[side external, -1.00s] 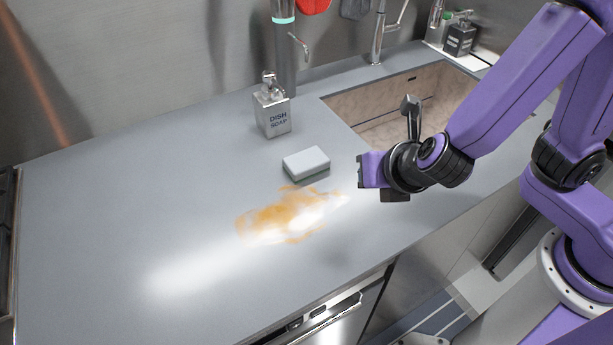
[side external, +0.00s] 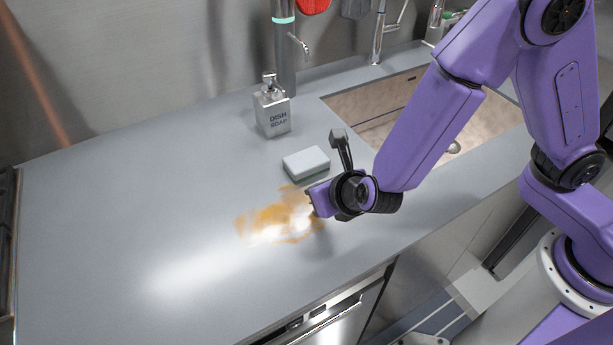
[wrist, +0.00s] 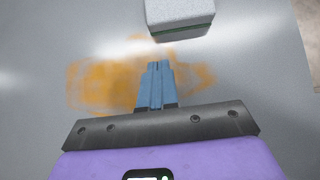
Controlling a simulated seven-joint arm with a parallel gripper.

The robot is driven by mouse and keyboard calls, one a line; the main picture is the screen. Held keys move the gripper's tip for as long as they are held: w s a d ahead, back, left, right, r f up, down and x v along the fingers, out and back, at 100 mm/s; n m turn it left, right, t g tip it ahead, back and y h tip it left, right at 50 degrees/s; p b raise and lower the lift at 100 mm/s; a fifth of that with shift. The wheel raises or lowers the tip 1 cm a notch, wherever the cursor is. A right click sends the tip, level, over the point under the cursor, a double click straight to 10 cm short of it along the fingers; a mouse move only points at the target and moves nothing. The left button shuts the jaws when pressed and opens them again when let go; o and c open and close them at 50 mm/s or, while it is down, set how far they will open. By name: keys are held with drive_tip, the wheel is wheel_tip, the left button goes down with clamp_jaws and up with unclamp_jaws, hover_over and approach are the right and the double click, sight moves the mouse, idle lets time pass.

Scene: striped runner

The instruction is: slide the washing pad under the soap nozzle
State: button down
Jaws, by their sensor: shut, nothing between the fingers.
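The washing pad (side external: 306,160) is a pale grey-white block with a dark green underside, lying flat on the counter. It also shows at the top of the wrist view (wrist: 180,16).
The orange stain (side external: 268,222) spreads on the counter in front of the pad. A sink (side external: 372,108) is recessed to the right, with a faucet (side external: 378,40) behind it. A grey post (side external: 285,50) stands behind the dispenser. The counter's left side is clear.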

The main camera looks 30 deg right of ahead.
sight(287, 158)
drive_tip(key=w, duration=0.1)
drive_tip(key=w+f, duration=0.1)
drive_tip(key=w, duration=0.1)
drive_tip(key=shift+w, duration=1)
drive_tip(key=w, duration=0.8)
drive_tip(key=shift+w, duration=0.2)
